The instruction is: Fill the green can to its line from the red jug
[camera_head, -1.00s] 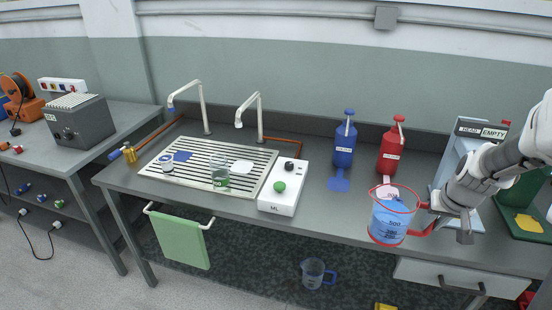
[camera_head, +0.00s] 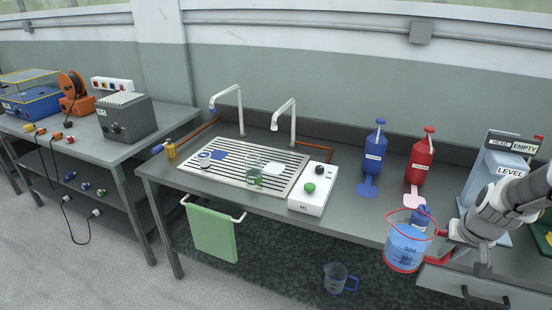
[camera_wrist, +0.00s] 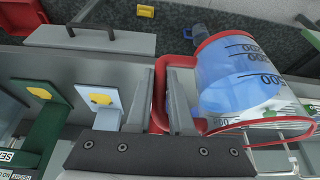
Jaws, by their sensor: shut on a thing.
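The red jug (camera_head: 404,252) is clear with a red rim and handle and holds blue liquid with volume marks on its side. My gripper (camera_head: 447,236) is shut on its handle and holds it roughly upright near the bench's front edge, at the right. In the wrist view the jug (camera_wrist: 240,75) fills the upper right, and my fingers (camera_wrist: 180,100) straddle the red handle. The green can seems to be the small clear vessel with green marks (camera_head: 254,172) standing on the drain grate, left of the jug and apart from it. Its line and contents are too small to read.
Two taps (camera_head: 292,122) stand behind the slatted grate (camera_head: 222,176). A white box (camera_head: 314,200) with green and black knobs lies between grate and jug. Blue (camera_head: 375,153) and red (camera_head: 420,160) pump bottles stand behind the jug. A blue-handled jug (camera_head: 338,278) sits below.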

